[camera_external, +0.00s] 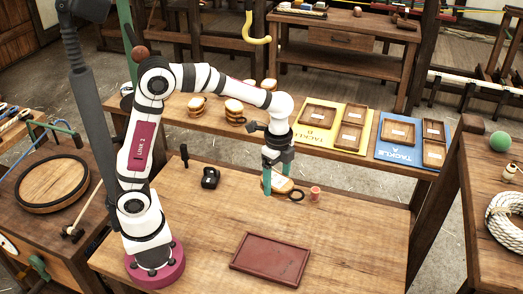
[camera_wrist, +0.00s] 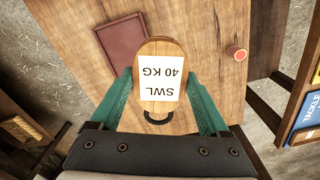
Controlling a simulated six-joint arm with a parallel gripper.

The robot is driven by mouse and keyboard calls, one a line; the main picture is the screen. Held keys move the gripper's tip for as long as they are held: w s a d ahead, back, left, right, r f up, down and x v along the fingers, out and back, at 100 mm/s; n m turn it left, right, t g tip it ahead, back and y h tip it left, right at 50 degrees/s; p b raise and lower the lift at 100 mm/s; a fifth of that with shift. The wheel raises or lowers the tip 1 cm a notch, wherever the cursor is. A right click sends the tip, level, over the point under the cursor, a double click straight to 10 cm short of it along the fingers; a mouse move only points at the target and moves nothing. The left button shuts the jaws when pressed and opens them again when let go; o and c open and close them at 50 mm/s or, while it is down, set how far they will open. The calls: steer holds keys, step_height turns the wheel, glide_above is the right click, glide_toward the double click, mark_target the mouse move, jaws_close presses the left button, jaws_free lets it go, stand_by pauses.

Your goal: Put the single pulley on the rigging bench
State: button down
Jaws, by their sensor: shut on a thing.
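My gripper (camera_external: 277,182) is shut on a wooden pulley (camera_wrist: 160,47), with one teal finger on each side of it. The pulley has a rounded tan body, a white label reading "SWL 40 KG" and a dark ring at its near end in the wrist view. The fingers partly hide it in the external view. It is over the middle-right of the wooden bench (camera_external: 200,240), low down; I cannot tell whether it touches the top. I cannot tell from its face whether it is the single one.
A dark red tray (camera_external: 271,262) lies at the bench front. A black block-like object (camera_external: 210,177) and a small red-topped spool (camera_external: 315,193) stand on the bench. Behind, a long shelf holds several wooden pulleys (camera_external: 235,109) and trays on yellow (camera_external: 345,125) and blue (camera_external: 403,148) mats.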

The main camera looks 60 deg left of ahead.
mark_target(266, 223)
steer(key=a+r+n, duration=0.1)
steer(key=r+n, duration=0.1)
steer(key=n, duration=0.2)
steer(key=a+r+n, duration=0.1)
steer(key=r+n, duration=0.2)
steer(key=n, duration=0.1)
steer(key=s+a+r+n, duration=0.1)
steer(key=r+n, duration=0.1)
steer(key=n, duration=0.1)
steer(key=shift+s+a+r+n, duration=0.1)
steer(key=shift+a+r+n, duration=0.25)
steer(key=shift+a+n, duration=0.05)
steer(key=shift+s+a+r+n, duration=0.2)
steer(key=shift+r+n, duration=0.25)
steer(key=shift+n, duration=0.35)
